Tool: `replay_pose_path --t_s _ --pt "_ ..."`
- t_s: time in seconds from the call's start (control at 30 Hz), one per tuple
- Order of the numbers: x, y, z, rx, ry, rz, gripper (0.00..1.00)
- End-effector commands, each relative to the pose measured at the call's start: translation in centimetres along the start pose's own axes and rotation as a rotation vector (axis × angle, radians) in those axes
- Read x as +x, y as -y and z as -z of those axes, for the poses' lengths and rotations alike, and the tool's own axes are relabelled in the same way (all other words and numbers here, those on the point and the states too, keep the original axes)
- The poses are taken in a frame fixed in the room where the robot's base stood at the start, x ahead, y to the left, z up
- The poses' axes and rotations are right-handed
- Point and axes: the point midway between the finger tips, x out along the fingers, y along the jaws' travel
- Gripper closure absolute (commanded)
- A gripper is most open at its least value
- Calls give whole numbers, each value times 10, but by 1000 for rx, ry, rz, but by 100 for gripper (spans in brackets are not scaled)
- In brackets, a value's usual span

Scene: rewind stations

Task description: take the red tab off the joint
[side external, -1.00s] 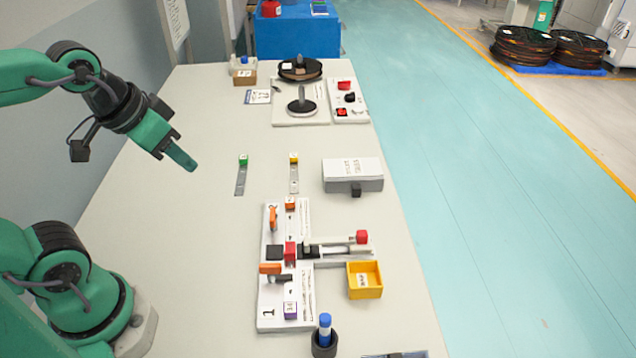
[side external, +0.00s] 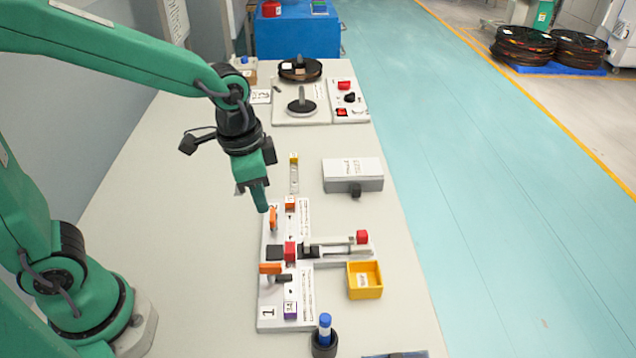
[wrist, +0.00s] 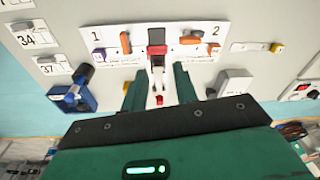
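A red tab (side external: 290,252) sits upright at the middle of the white splice board (side external: 309,312), between the orange clamps (side external: 273,218) and (side external: 270,269). In the wrist view the red tab (wrist: 157,36) is at top centre, beyond my fingertips. My gripper (side external: 262,207) hangs above the far end of the board, near the far orange clamp and apart from the tab. In the wrist view my gripper (wrist: 159,70) has its two fingers spread, with nothing held between them. The joint under the tab is too small to make out.
A lever arm with a red knob (side external: 362,237) reaches right from the board. A grey box (side external: 352,174) is further back. The table's left side is clear.

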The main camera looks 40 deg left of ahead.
Motion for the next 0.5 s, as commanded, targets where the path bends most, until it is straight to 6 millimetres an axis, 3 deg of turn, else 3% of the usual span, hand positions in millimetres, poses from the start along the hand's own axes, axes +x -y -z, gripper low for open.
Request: replay_pose_path --t_s 0.23,0.5 --pt "39 -20 20 143 86 -36 71" --pt "56 -29 27 206 119 -50 71"
